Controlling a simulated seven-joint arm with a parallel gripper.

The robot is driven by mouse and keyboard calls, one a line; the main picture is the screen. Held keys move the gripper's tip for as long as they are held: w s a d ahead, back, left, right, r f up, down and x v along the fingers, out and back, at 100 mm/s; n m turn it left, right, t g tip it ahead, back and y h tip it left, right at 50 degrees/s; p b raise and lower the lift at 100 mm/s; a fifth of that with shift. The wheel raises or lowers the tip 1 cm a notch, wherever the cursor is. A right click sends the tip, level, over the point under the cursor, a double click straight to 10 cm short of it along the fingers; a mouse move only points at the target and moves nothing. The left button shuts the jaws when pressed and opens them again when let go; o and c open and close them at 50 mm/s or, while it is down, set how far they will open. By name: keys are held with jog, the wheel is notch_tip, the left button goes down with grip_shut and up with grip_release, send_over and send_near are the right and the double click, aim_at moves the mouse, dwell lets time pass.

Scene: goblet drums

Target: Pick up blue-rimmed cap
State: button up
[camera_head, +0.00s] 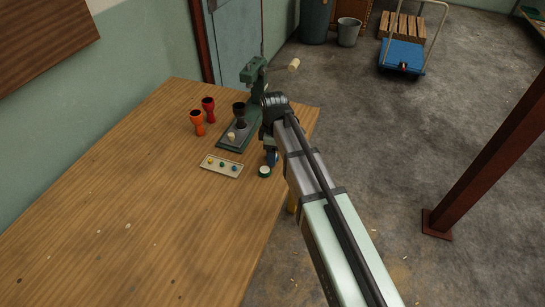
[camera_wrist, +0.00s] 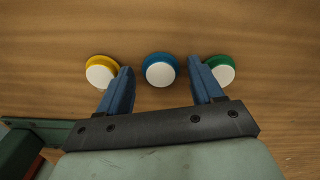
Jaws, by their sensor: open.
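The blue-rimmed cap (camera_wrist: 160,71) has a white top and sits on the wooden table in the wrist view, between a yellow-rimmed cap (camera_wrist: 101,72) and a green-rimmed cap (camera_wrist: 220,72). My gripper (camera_wrist: 160,68) is open, with one blue finger to each side of the blue-rimmed cap in the picture and gaps between. Nothing is held. How high the fingertips are above the table is unclear. In the head view the green-rimmed cap (camera_head: 264,171) shows beside a blue finger; my arm hides the other two caps.
On the table (camera_head: 130,235) stand a green press (camera_head: 254,78) holding a dark goblet (camera_head: 239,115), an orange goblet (camera_head: 197,123) and a red goblet (camera_head: 208,109). A pale tray (camera_head: 208,170) with small coloured pieces lies in front. The table's left side is clear.

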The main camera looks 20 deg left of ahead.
jog(key=shift+f, duration=0.1)
jog(key=c, duration=0.9)
